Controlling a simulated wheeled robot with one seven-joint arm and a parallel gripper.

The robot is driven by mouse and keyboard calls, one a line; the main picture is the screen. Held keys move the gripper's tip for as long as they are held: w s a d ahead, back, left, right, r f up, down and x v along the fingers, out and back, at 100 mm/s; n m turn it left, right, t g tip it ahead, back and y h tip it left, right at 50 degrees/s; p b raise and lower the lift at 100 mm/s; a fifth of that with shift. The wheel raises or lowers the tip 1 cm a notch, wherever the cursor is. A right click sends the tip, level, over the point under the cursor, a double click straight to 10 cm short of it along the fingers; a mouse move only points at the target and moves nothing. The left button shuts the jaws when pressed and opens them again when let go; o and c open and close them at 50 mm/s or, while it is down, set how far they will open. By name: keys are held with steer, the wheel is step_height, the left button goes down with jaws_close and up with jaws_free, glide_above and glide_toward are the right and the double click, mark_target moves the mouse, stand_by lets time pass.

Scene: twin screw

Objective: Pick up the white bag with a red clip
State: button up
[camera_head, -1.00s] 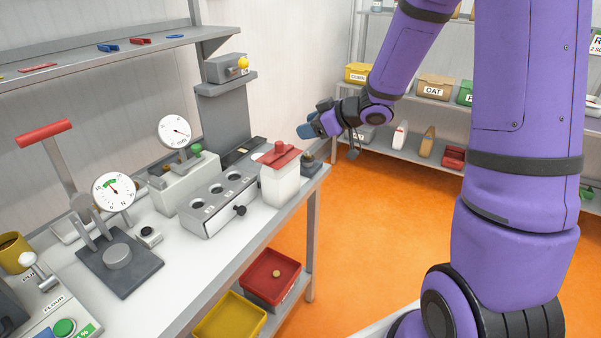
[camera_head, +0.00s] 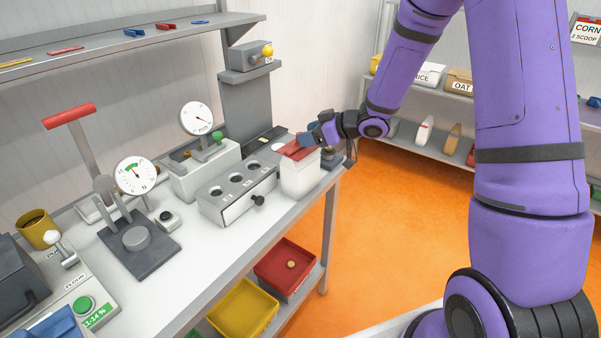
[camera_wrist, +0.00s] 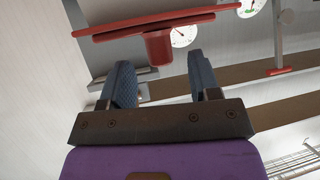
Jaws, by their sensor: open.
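The white bag (camera_head: 300,178) stands upright near the right end of the workbench, with a red clip (camera_head: 296,150) across its top. In the wrist view the red clip (camera_wrist: 157,30) spans the top of the picture, and its red tab (camera_wrist: 158,48) lies ahead of the gap between my fingers. My gripper (camera_head: 308,141) is beside the clip at the bag's top right. In the wrist view my gripper (camera_wrist: 163,82) is open, with two blue pads and nothing between them. The head view does not show whether the fingers touch the clip.
A grey block with several holes (camera_head: 238,190) stands just left of the bag. A dial press (camera_head: 138,235) is farther left on the workbench (camera_head: 215,270). Red (camera_head: 285,262) and yellow (camera_head: 243,308) bins sit below. Open orange floor lies right of the bench.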

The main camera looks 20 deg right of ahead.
steer(key=shift+x, duration=1.25)
jaws_close()
steer(key=shift+r, duration=0.1)
